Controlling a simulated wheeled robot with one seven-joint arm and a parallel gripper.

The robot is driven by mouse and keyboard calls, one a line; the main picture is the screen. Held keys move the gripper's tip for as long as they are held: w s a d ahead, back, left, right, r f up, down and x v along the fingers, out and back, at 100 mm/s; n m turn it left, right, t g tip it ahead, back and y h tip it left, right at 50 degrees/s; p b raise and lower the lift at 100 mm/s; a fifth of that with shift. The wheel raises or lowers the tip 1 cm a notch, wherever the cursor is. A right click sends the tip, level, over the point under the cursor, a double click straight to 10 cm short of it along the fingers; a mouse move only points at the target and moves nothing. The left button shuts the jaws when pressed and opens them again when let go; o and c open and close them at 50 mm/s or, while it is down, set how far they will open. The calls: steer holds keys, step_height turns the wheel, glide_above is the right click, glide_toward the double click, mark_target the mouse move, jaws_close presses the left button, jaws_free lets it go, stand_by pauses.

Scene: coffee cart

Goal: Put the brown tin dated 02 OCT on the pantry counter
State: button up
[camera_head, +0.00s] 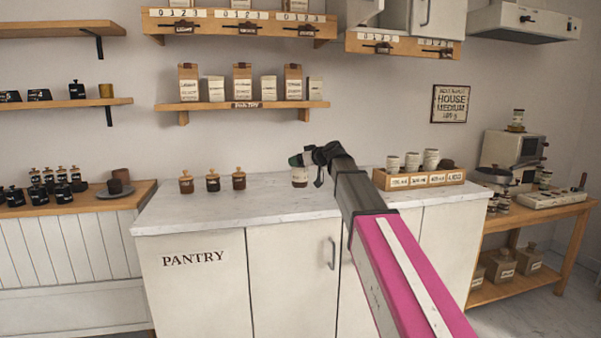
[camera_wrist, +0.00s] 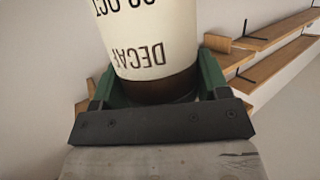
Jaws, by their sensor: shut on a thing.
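My gripper (camera_head: 308,160) is shut on a cream-labelled tin (camera_head: 300,177) with a brown band. In the wrist view the tin (camera_wrist: 150,40) stands between the two green fingers (camera_wrist: 155,90). Its label reads DECAF upside down, with a date ending in OCT; the day digits are cut off at the top and I cannot read them surely. In the head view the tin is over the back part of the white pantry counter (camera_head: 250,208). I cannot tell whether it touches the top.
Three brown jars (camera_head: 213,181) stand on the counter to the left of the held tin. A wooden rack (camera_head: 418,180) with white cups stands at the right. The counter front is clear. A pantry shelf (camera_head: 240,105) with bags hangs above.

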mark_target(301, 170)
steer(key=shift+w+d+f, duration=0.1)
steer(key=shift+w+f, duration=0.05)
steer(key=shift+f, duration=1.95)
steer(key=shift+f, duration=0.15)
steer(key=o, duration=1.1)
steer(key=v, duration=1.2)
steer(key=shift+r, duration=0.2)
